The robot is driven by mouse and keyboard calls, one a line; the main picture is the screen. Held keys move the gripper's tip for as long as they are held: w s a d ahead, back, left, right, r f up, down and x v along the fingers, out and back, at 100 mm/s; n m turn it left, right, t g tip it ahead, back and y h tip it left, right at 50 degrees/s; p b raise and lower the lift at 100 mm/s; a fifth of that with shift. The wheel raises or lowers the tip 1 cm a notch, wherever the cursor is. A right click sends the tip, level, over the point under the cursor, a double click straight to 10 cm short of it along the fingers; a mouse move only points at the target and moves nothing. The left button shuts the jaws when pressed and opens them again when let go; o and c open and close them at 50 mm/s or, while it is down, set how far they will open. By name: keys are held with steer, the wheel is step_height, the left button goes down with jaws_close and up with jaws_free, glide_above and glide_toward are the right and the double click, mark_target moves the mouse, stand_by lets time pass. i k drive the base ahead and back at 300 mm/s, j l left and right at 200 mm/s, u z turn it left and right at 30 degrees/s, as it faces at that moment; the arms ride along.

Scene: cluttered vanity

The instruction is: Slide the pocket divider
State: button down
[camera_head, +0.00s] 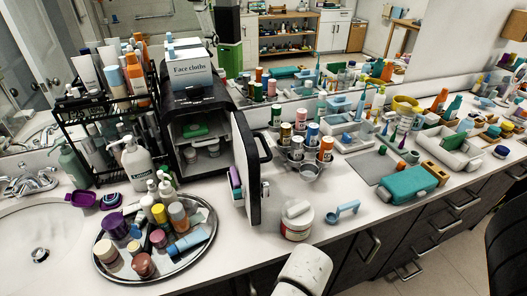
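A small dark cabinet (197,98) stands on the counter with its door (252,165) swung wide open toward the front. Purple and teal items (235,186) show low on the door's inner side, where a door pocket seems to be. The door is seen nearly edge-on, so I cannot make out a pocket divider for certain. A white, rounded part of my arm (305,268) enters at the bottom edge, in front of and right of the door. My gripper's fingers are not in view.
A round metal tray (205,247) crowded with bottles and jars stands left of the door. A white tub (297,222) and a blue scoop (341,210) lie to its right. A black rack (88,112) stands left of the cabinet. Little counter is bare beside the door.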

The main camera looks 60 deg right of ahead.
mark_target(237, 193)
steer(key=k+l+z, duration=0.15)
steer(key=k+l, duration=0.2)
steer(key=k+l+z, duration=0.2)
steer(key=l, duration=0.25)
steer(key=k, duration=0.1)
